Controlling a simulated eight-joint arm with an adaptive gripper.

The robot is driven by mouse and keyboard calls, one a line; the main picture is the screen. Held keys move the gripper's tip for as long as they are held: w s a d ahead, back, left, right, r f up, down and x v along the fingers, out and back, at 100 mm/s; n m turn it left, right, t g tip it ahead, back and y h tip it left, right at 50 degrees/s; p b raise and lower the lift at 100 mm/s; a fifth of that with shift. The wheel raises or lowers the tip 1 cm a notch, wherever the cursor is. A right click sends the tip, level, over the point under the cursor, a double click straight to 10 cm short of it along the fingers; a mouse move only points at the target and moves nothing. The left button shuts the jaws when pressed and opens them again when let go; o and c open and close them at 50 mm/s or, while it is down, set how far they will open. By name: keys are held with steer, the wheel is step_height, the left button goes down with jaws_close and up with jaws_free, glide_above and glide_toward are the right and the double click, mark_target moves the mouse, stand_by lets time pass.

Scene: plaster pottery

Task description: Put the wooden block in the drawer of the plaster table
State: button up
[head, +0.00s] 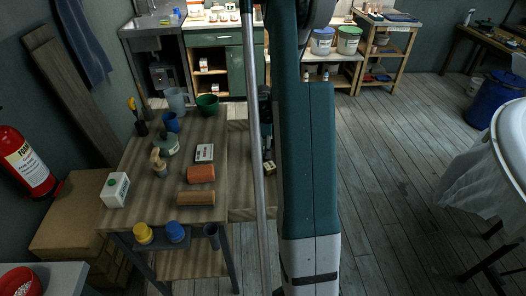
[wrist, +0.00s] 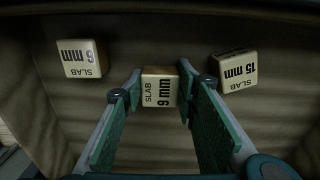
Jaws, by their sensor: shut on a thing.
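My gripper (wrist: 161,86) has its two green fingers on either side of a small wooden block (wrist: 159,92) with a pale label reading "SLAB 9 mm", and is shut on it. In the wrist view the block is over or on the floor of the drawer (wrist: 150,45); I cannot tell whether it touches. In the head view the open drawer (head: 240,180) sticks out to the right of the plaster table (head: 135,170). My gripper (head: 267,152) is low over the drawer, partly hidden by my arm. A small block beside it is too small to identify.
Two similar blocks, "SLAB 6 mm" (wrist: 80,58) and "SLAB 15 mm" (wrist: 233,70), lie in the drawer to the left and right of my gripper.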

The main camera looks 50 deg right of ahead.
steer(key=shift+f, duration=0.2)
steer(key=o, duration=0.9)
steer(key=shift+r, duration=0.15)
step_height(320, 180, up, 12)
steer(key=p, duration=0.2)
steer(key=shift+p, duration=0.35)
stand_by(0.4)
